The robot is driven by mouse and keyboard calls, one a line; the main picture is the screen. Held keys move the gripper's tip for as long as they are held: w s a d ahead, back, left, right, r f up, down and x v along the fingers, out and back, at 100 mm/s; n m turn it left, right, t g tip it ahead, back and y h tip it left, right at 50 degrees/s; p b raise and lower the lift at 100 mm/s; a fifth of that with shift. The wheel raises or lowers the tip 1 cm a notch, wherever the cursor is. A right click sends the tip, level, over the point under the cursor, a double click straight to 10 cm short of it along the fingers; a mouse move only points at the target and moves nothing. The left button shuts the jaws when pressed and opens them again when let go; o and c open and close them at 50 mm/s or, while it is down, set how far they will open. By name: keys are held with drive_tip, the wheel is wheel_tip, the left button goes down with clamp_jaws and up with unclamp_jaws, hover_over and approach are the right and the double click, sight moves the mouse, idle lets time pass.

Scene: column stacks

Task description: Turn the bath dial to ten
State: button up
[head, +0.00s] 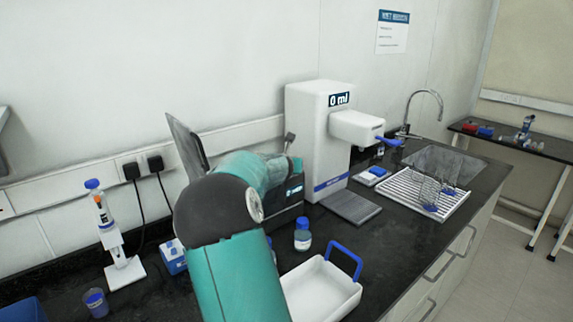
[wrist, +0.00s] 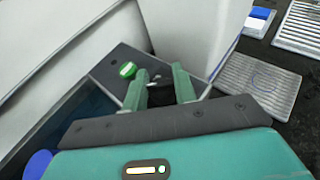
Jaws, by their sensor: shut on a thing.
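The bath is a dark box (head: 284,222) with a small lit display (head: 293,191) and a raised grey lid (head: 187,146), mostly behind my arm in the head view. In the wrist view its dark top panel (wrist: 118,58) lies beyond my fingers, with a round green part (wrist: 127,70) beside the left finger. My gripper (wrist: 158,78) points down at this panel, its two green fingers a little apart and shut on a small grey part, apparently the dial. The dial is mostly hidden between the fingers, and its setting cannot be read.
A white dispenser (head: 312,140) reading 0 ml stands close right of the bath, its grey plate (head: 352,206) in front. A blue-capped bottle (head: 302,234) and a white tray (head: 322,289) stand nearer. A pipette stand (head: 115,247) is at left, a drying rack (head: 421,194) at right.

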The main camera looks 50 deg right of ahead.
drive_tip(key=shift+m+g+h, duration=0.3)
drive_tip(key=shift+m+g, duration=0.2)
drive_tip(key=shift+g, duration=0.1)
drive_tip(key=o, duration=0.9)
drive_tip(key=shift+o, duration=0.2)
drive_tip(key=shift+a+r, duration=0.1)
drive_tip(key=v, duration=1.3)
drive_tip(key=shift+s+a, duration=0.2)
drive_tip(key=shift+s, duration=0.05)
